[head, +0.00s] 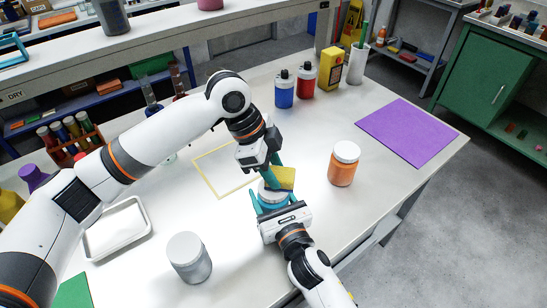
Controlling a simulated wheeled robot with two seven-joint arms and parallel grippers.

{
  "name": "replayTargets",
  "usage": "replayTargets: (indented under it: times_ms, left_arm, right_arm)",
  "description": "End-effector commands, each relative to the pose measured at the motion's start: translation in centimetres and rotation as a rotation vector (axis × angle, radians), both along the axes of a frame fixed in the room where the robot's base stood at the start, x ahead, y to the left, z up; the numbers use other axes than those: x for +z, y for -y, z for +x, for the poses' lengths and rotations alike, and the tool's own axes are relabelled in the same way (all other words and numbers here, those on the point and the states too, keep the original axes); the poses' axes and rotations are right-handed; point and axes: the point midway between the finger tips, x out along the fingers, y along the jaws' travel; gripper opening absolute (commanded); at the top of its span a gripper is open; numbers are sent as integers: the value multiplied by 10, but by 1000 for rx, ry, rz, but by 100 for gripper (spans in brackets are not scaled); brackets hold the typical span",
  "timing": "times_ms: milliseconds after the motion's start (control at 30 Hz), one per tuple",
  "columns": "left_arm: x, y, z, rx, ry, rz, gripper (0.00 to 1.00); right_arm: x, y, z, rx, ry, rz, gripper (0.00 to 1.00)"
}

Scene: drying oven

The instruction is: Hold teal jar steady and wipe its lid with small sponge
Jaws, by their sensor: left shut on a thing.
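The teal jar (272,198) stands on the white table with a pale lid, partly hidden by the sponge and my grippers. My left gripper (276,172) comes down from above and is shut on the small sponge (285,179), yellow with a darker side. The sponge is at the jar's lid; whether it presses on the lid is hard to tell. My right gripper (273,204) reaches in from the front with teal fingers around the jar. One finger shows at the jar's left side; the other is mostly hidden, so its grip is unclear.
An orange jar (344,164) stands to the right and a grey jar (189,257) at the front left. A yellow outlined square (215,182) lies behind the jar. A white tray (117,229) is at left. A purple mat (407,132) lies bare at right.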

Motion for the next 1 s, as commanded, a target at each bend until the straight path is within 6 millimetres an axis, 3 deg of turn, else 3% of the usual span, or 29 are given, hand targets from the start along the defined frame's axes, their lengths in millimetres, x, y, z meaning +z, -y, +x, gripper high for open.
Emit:
replayTargets:
  times_ms: [367,767,1000]
  left_arm:
    - [-1,-31,-20,2,-3,9,15]
    - [0,3,2,-2,-3,6,15]
    - [29,1,1,-1,-1,6,15]
  right_arm:
    - [0,1,0,-1,-1,2,41]
    - [0,0,0,0,0,2,41]
    - [0,0,0,0,-1,2,41]
